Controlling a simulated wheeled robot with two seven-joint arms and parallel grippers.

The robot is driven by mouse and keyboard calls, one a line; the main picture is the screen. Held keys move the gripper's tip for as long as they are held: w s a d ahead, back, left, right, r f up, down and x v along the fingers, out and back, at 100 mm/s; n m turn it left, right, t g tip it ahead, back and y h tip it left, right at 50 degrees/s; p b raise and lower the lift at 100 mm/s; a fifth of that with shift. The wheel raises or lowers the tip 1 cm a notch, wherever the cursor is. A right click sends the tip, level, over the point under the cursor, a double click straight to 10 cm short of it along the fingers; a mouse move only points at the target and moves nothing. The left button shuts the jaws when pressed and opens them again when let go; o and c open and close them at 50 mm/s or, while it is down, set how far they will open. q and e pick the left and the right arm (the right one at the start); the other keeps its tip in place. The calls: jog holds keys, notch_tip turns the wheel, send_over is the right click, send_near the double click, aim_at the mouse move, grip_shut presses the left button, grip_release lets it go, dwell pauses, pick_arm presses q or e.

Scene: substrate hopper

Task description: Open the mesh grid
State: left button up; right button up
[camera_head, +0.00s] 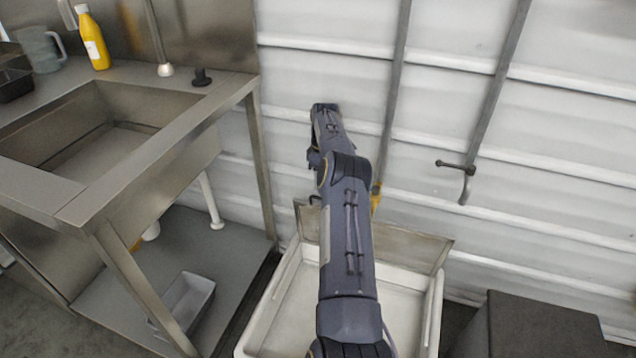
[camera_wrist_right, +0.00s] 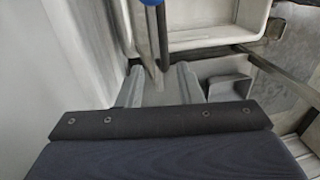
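The white hopper (camera_head: 437,305) stands at the lower middle of the head view, and part of it shows in the right wrist view (camera_wrist_right: 205,40). A brownish-grey panel, which looks like the mesh grid (camera_head: 415,243), stands tilted up along its back edge; my arm covers part of it. My right arm reaches over the hopper toward the wall, and its gripper is hidden in the head view. In the right wrist view my right gripper (camera_wrist_right: 158,85) has its two grey fingers apart, with a grey surface behind the gap. My left gripper is not in view.
A steel sink table (camera_head: 185,135) stands on the left, with a yellow bottle (camera_head: 92,40) and a jug (camera_head: 40,48) on it. A white ribbed wall (camera_head: 560,130) with a hooked handle (camera_head: 464,180) is behind. A dark box (camera_head: 540,325) is at lower right.

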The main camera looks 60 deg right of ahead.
jog(key=s+a+r+p, duration=0.1)
jog(key=s+a+r, duration=0.6)
jog(key=a+r, duration=0.2)
jog(key=shift+a+r, duration=0.15)
jog(key=shift+a, duration=1)
